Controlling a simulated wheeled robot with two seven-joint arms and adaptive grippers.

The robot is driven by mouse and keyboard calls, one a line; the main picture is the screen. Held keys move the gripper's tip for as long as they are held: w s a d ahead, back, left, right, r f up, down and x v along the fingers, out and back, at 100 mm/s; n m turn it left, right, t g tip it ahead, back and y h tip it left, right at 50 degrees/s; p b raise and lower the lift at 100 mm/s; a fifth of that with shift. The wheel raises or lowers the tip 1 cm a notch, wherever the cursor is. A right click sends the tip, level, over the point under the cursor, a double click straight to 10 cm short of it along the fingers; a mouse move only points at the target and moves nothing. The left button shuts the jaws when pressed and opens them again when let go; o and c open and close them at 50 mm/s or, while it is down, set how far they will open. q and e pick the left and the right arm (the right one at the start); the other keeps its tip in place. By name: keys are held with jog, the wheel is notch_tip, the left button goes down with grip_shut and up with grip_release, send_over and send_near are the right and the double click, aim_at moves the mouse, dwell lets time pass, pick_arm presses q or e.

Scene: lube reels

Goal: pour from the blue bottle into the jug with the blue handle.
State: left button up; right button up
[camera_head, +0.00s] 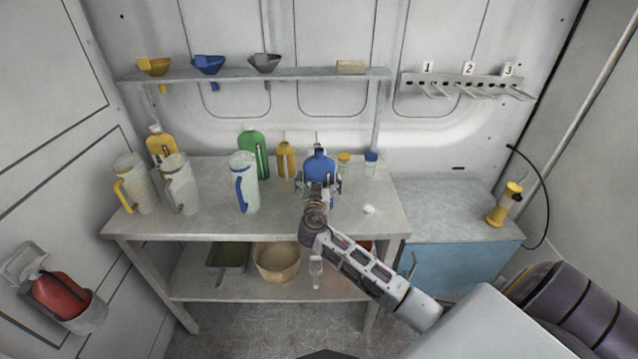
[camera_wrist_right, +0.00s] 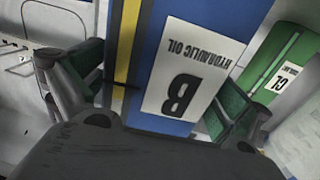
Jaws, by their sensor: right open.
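The blue bottle (camera_head: 319,163) stands upright on the table; in the right wrist view its label (camera_wrist_right: 188,70) reads "HYDRAULIC OIL B" upside down. My right gripper (camera_head: 319,184) is at the bottle, its open fingers on either side of it. In the right wrist view the gripper (camera_wrist_right: 165,78) has one finger left and one right of the bottle; I cannot tell whether they touch it. The jug with the blue handle (camera_head: 246,184) stands upright to the left of the bottle. My left gripper is not in view.
Two more jugs (camera_head: 134,183) (camera_head: 181,184) stand at left. A small white object (camera_head: 368,209) lies on the table (camera_head: 290,218). Funnels (camera_head: 208,64) sit on the shelf above.

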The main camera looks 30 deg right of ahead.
aim_at(319, 155)
jog(key=shift+w+d, duration=0.1)
jog(key=shift+w, duration=0.1)
jog(key=shift+c, duration=0.3)
jog(key=c, duration=1.2)
jog(key=shift+r, duration=0.1)
jog(key=shift+c, duration=0.4)
jog(key=shift+r, duration=0.1)
jog(key=shift+r+b, duration=0.5)
jog(key=shift+r, duration=4.4)
